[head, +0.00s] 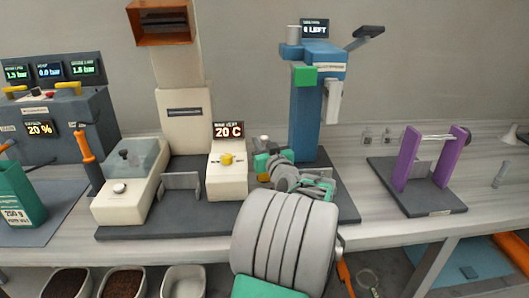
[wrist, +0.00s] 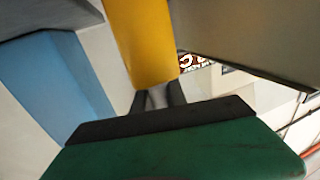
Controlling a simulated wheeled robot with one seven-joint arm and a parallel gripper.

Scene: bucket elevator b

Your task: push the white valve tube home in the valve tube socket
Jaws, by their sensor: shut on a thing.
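My gripper (head: 268,163) is shut on a slim pale piece, which I take to be the white valve tube (wrist: 156,98); little of it shows between the dark fingers in the wrist view (wrist: 157,97). In the head view, a small pale top (head: 264,139) shows just above the fingers. A yellow cylinder (wrist: 142,40) stands directly at the fingertips, in line with the pale piece. It may be the valve tube socket, but I cannot tell. Whether the tube is fully seated is hidden.
A blue column (head: 306,115) with a display stands just behind my gripper. A cream machine (head: 227,178) with a yellow knob and display is close on the left. A purple stand (head: 410,160) is at right. Bare bench shows between column and stand.

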